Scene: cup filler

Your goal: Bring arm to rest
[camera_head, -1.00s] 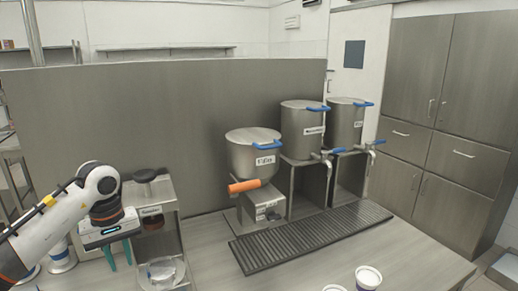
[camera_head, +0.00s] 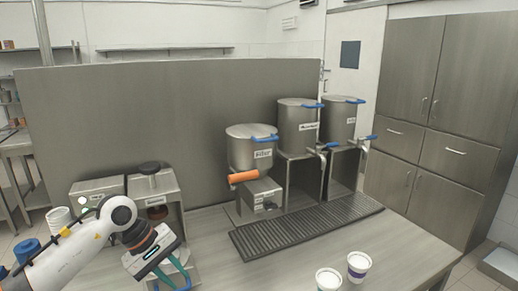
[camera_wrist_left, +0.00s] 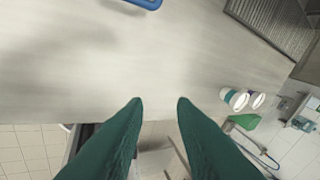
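My left gripper (camera_head: 170,278) hangs low at the left front of the counter in the head view, in front of the small dispensers. In the left wrist view its two dark green fingers (camera_wrist_left: 159,102) stand apart, with nothing between their tips. The tips are over the counter's edge in that view. In the head view, the gripper body hides part of the dispenser's lower end. My right gripper does not clearly show in either view.
Two small dispensers (camera_head: 155,190) stand behind my left arm. Steel pots (camera_head: 250,152) with blue handles stand behind a drip grate (camera_head: 300,232). Two white cups (camera_head: 358,266) stand at the counter's front. A blue handle (camera_wrist_left: 146,3) shows in the wrist view. The counter's middle is clear.

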